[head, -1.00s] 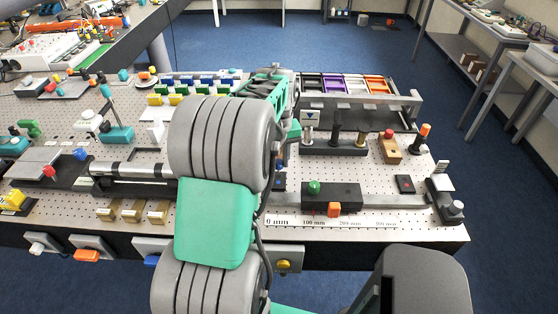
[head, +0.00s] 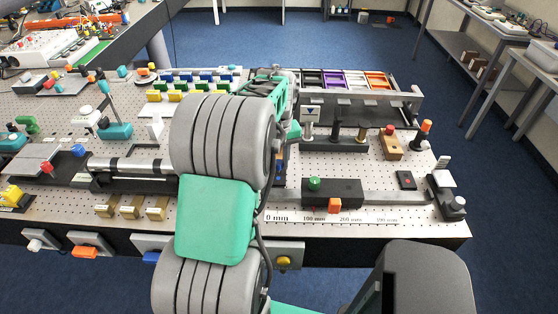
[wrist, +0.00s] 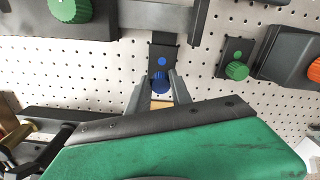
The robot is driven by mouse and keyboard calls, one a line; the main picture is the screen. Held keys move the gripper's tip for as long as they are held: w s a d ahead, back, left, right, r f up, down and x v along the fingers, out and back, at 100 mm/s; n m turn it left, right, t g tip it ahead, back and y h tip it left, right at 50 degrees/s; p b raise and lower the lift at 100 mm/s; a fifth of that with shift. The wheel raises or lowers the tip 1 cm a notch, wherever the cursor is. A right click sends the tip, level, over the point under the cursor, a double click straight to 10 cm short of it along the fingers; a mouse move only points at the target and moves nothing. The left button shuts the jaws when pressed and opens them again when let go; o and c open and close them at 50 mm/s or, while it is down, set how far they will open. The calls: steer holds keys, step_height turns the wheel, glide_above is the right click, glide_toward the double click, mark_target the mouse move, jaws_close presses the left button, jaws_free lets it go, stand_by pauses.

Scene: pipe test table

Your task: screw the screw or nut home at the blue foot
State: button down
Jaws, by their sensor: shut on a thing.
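In the wrist view, a blue ribbed screw head (wrist: 160,83) sits at the lower end of a small black foot (wrist: 163,48) marked with a blue dot. My gripper (wrist: 160,89) has one finger on each side of the blue screw head and is shut on it. How deep the screw sits in the foot cannot be told. In the head view my own arm hides the gripper and most of the blue foot.
In the wrist view, a small black block with a green knob (wrist: 237,70) and a dark housing with an orange knob (wrist: 315,70) stand to the right. A larger green knob (wrist: 70,10) is at upper left. A black-handled part (wrist: 52,150) lies at lower left.

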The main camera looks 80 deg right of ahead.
steer(key=shift+f+b, duration=0.35)
steer(key=shift+f, duration=0.5)
stand_by(1.1)
steer(key=c, duration=1.8)
jaws_free()
jaws_close()
steer(key=shift+r, duration=0.1)
steer(key=m, duration=0.4)
steer(key=shift+w, duration=0.1)
steer(key=shift+m, duration=0.5)
